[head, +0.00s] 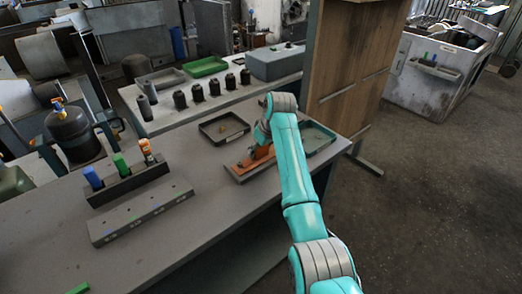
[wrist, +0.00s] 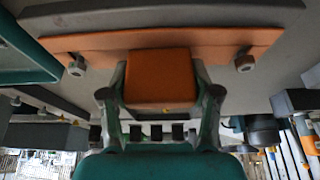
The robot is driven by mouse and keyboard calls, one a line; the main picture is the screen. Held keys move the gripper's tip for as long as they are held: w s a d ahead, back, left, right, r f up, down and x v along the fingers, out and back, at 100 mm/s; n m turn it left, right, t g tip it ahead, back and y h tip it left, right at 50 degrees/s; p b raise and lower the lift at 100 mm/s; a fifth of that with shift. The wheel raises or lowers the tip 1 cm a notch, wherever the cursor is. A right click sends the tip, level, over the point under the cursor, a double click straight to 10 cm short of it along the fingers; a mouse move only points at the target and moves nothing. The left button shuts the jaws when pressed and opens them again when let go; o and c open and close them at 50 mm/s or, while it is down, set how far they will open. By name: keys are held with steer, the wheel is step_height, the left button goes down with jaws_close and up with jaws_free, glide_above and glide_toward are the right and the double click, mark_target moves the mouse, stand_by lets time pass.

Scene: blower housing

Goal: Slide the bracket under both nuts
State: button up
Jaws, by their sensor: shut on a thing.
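The orange bracket (wrist: 215,42) is a long flat plate with a raised block (wrist: 160,78) at its middle. My gripper (wrist: 160,102) is shut on this block, one finger on each side. Two grey nuts show in the wrist view, a left nut (wrist: 76,66) and a right nut (wrist: 245,62), at the plate's near edge towards its two ends. I cannot tell whether the plate's edge lies under them or just beside them. In the head view the bracket (head: 257,157) lies at a grey base (head: 240,177), partly hidden by my arm; the nuts are too small to make out.
A dark tray (head: 204,133) with a small yellowish piece stands left of the base, and a green-lined tray (head: 330,147) stands right. A rack of coloured tools (head: 122,187) and a long grey block (head: 142,218) are farther left. The bench front is mostly clear.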

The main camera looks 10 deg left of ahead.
steer(key=shift+w+a, duration=0.1)
steer(key=shift+c, duration=0.5)
steer(key=shift+f, duration=0.15)
steer(key=shift+f, duration=0.1)
steer(key=o, duration=1.7)
steer(key=shift+r, duration=4.05)
